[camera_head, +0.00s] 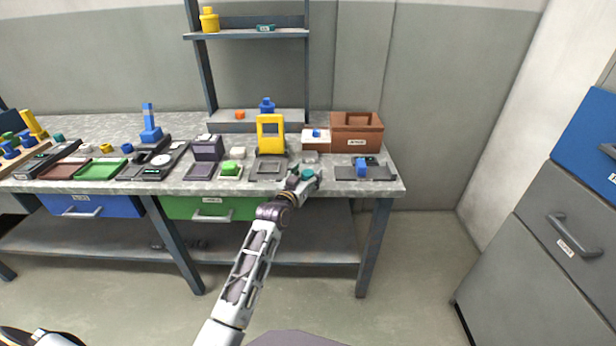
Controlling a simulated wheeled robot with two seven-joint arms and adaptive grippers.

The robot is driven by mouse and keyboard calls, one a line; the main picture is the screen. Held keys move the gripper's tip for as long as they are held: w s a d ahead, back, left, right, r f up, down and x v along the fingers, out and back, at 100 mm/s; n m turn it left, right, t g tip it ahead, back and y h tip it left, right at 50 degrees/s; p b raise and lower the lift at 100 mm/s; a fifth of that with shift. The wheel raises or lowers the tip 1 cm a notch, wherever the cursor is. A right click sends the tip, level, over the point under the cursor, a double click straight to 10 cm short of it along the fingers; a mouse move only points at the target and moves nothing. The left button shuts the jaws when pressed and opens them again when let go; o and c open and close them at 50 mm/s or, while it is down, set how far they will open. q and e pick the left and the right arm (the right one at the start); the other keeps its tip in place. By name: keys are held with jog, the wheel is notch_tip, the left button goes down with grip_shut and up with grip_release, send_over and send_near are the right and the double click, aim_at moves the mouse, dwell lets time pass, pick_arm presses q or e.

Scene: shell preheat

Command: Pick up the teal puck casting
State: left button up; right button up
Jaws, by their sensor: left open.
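A small teal piece (308,174), which looks like the teal puck casting, shows at the fingertips of my left gripper (303,181), near the front edge of the grey workbench (340,194). The gripper is open. It covers part of the piece, and I cannot tell whether the fingers touch it. My right gripper is not in view.
Behind are a yellow frame (270,119) and a brown toolbox (356,133). Grey drawers (545,240) stand far right.

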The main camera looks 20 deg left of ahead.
aim_at(306, 174)
pick_arm(q)
jog(key=c, duration=1.2)
jog(key=shift+r, duration=0.2)
jog(key=shift+r, duration=0.15)
notch_tip(306, 174, up, 7)
jog(key=shift+r+p, duration=0.2)
jog(key=shift+p, duration=0.8)
jog(key=shift+r, duration=1)
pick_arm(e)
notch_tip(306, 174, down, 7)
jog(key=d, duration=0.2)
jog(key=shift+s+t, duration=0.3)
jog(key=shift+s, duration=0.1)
